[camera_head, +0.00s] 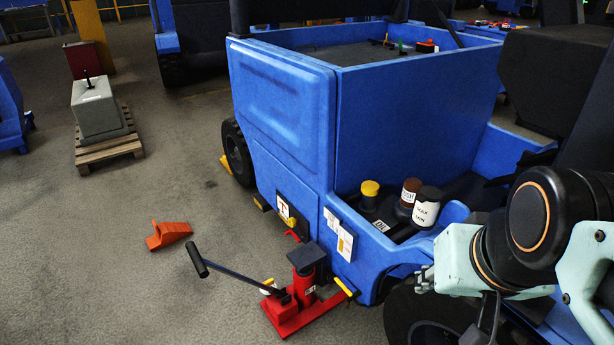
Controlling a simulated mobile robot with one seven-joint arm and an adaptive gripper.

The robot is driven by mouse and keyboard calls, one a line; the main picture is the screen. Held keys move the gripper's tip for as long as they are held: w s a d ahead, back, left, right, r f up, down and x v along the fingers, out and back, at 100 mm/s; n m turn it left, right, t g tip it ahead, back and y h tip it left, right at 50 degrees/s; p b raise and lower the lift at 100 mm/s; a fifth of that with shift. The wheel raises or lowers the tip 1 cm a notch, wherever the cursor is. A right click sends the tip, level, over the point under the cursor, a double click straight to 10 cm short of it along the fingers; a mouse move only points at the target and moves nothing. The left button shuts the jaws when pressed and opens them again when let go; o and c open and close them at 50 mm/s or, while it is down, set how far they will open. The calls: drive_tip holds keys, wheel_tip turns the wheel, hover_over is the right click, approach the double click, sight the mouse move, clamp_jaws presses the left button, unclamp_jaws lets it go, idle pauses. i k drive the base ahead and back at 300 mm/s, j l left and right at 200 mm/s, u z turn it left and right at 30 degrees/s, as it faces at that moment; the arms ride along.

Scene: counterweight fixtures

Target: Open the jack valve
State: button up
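A red jack (300,300) stands on the floor beside the blue vehicle's lower edge, with a dark square pad on top. Its long dark lever (232,272) slants up to the left and ends in a black grip. A small yellow part (268,284) shows at the jack's left, and a yellow-and-black piece (345,287) at its right. I cannot tell which of these, if either, is the valve. My arm enters from the right, and my gripper (424,280) shows only in part, right of the jack and apart from it. Its fingers are too small and hidden to judge.
The blue vehicle (280,110) fills the middle, with jars (425,207) on its step. An orange wedge (168,234) lies on the floor to the left. A grey box on a pallet (108,147) stands farther back. The floor left of the jack is mostly clear.

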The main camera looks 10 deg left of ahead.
sight(270, 283)
drive_tip(key=i+j, duration=0.1)
drive_tip(key=j, duration=0.3)
drive_tip(key=i+j, duration=0.15)
drive_tip(key=j, duration=0.2)
drive_tip(key=i+j, duration=0.1)
drive_tip(key=j, duration=0.3)
drive_tip(key=i+j, duration=0.15)
drive_tip(key=j, duration=0.25)
drive_tip(key=z, duration=0.05)
